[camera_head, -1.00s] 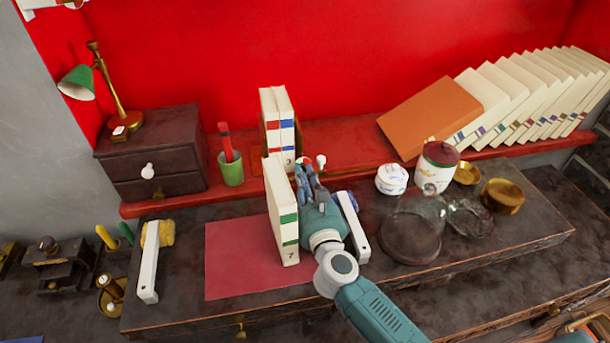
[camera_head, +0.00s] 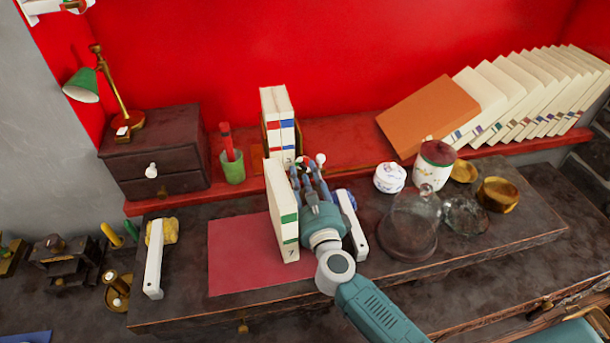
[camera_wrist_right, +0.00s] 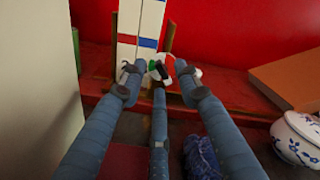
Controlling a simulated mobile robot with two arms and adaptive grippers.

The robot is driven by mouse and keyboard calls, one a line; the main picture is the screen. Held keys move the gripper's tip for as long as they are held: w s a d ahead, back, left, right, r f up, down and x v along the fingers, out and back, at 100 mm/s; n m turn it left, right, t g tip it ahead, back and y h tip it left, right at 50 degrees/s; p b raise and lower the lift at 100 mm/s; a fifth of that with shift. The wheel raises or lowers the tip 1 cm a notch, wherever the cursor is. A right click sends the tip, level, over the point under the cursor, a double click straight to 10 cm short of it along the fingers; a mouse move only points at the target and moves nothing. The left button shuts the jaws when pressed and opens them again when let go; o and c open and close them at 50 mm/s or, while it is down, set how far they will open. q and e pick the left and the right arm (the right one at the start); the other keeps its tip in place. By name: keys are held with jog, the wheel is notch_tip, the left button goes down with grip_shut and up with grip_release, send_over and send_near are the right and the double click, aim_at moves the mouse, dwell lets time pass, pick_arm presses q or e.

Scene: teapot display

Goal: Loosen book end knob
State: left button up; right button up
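The small white knob (camera_head: 320,159) of the book end shows just past my right gripper's fingertips in the head view. Two white books (camera_head: 278,115) with red and blue bands stand in the book end at the back ledge. In the right wrist view, the brown book end edge (camera_wrist_right: 170,37) rises beside the books, and the white knob (camera_wrist_right: 168,68) lies between the fingertips, partly covered. My right gripper (camera_head: 308,165) has its three fingers spread around the knob; I cannot tell whether they touch it. My left gripper is out of view.
A white book (camera_head: 280,220) stands close left of my right gripper, on the red mat (camera_head: 232,255). A white-and-blue bar (camera_head: 352,225) lies close right. A glass dome (camera_head: 410,222), a lidded jar (camera_head: 433,165) and a small pot (camera_head: 390,177) stand farther right.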

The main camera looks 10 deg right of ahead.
jog(key=s, duration=1.1)
jog(key=shift+s, duration=0.4)
